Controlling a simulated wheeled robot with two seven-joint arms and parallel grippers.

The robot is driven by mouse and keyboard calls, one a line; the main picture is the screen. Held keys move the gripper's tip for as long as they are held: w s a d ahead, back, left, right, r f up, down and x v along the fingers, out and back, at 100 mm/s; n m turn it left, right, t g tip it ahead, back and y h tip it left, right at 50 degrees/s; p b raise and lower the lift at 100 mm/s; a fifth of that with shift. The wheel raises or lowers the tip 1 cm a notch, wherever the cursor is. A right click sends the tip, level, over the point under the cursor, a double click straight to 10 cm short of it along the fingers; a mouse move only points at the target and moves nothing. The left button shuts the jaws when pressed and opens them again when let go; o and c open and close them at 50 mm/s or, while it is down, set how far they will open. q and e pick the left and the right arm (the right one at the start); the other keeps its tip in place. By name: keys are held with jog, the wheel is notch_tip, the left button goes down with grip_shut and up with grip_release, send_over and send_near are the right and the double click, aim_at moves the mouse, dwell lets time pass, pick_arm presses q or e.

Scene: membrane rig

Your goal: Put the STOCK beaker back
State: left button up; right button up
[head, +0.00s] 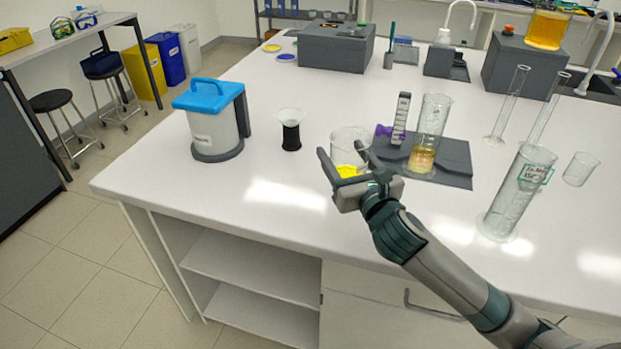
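A clear glass beaker (349,136) with yellow liquid in its bottom shows near the front middle of the bench, just left of a dark grey mat. I cannot read a STOCK label on it. My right gripper (341,149) comes in from the lower right and overlaps the beaker's lower part in the picture. Its two fingers stand wide apart, one at the beaker's left and one across its right part. I cannot tell whether they touch the glass. Another beaker (546,30) with orange liquid stands on a grey block (520,66) at the back right. My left gripper is out of view.
A cylinder (431,120) with amber liquid stands on the mat (455,160). A tall cylinder (517,195) and small empty beaker (580,169) stand right. A blue-lidded container (212,125) and small black-and-white vessel (290,135) stand left. The front-left bench is clear.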

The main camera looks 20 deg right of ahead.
jog(key=w+a+f, duration=0.2)
jog(key=a, duration=0.1)
jog(key=w+a+f, duration=0.1)
jog(key=a+f, duration=0.1)
jog(key=shift+w+a, duration=0.25)
jog(key=shift+w, duration=0.1)
jog(key=shift+w+a+f, duration=0.25)
jog(key=shift+a, duration=0.15)
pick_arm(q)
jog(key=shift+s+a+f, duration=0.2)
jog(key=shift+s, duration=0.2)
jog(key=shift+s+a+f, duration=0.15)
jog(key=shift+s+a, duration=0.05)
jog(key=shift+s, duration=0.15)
pick_arm(e)
notch_tip(320, 180, down, 3)
jog(key=shift+f, duration=0.2)
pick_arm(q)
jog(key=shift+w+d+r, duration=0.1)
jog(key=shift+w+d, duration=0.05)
pick_arm(e)
jog(key=shift+f, duration=0.3)
jog(key=shift+f, duration=0.15)
jog(key=o, duration=1.3)
